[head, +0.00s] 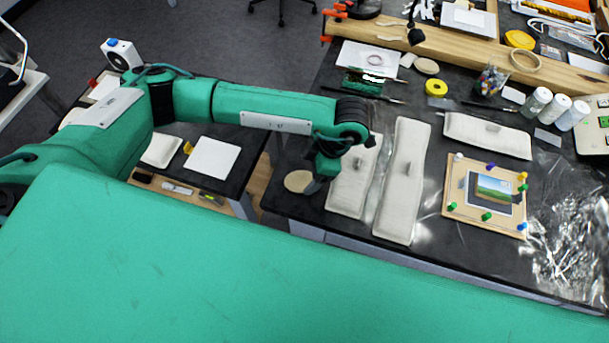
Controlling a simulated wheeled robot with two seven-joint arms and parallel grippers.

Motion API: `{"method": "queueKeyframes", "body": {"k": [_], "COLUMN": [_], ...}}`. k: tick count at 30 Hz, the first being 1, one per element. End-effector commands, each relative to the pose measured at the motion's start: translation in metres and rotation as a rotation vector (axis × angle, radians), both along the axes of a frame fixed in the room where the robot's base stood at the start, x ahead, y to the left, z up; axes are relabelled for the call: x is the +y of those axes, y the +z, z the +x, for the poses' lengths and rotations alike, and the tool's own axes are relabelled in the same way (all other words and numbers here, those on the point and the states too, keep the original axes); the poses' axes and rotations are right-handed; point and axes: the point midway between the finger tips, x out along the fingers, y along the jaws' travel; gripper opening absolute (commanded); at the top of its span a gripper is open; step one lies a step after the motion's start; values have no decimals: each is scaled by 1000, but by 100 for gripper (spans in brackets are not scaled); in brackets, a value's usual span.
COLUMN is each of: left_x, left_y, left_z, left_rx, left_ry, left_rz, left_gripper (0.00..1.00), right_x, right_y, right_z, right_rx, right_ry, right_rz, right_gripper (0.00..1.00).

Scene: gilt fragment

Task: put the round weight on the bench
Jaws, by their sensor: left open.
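A round, flat tan disc (298,181), which looks like the round weight, is at the near left corner of the dark bench (352,228). My left gripper (314,186) points down just to the right of the disc, open and holding nothing that I can see. Its fingertips are small and partly hidden by the wrist, so I cannot tell if they touch the disc. A similar pale round disc (427,66) lies farther back on the bench. My right gripper is not in view.
Long whitish padded weights (402,190) lie right of my left gripper. A board (455,205) with a pinned picture, white bottles (553,109) and crumpled clear film (570,235) are farther right. A lower dark table (232,178) stands left. My green body hides the foreground.

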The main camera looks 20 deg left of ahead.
Motion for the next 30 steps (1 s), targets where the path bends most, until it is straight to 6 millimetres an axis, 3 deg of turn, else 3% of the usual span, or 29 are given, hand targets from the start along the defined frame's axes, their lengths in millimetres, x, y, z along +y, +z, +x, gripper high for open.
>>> {"method": "queueKeyframes", "body": {"k": [4,12,30], "left_x": [-14,-28,-30], "left_y": [29,70,77], "left_z": [6,11,11], "left_rx": [-5,-3,0], "left_ry": [-3,-1,0], "left_rz": [-2,-1,0], "left_gripper": [77,77,77], "right_x": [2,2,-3], "right_y": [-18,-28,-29], "right_z": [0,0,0], "right_rx": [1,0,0], "right_ry": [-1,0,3], "right_rz": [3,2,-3], "right_gripper": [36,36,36]}}
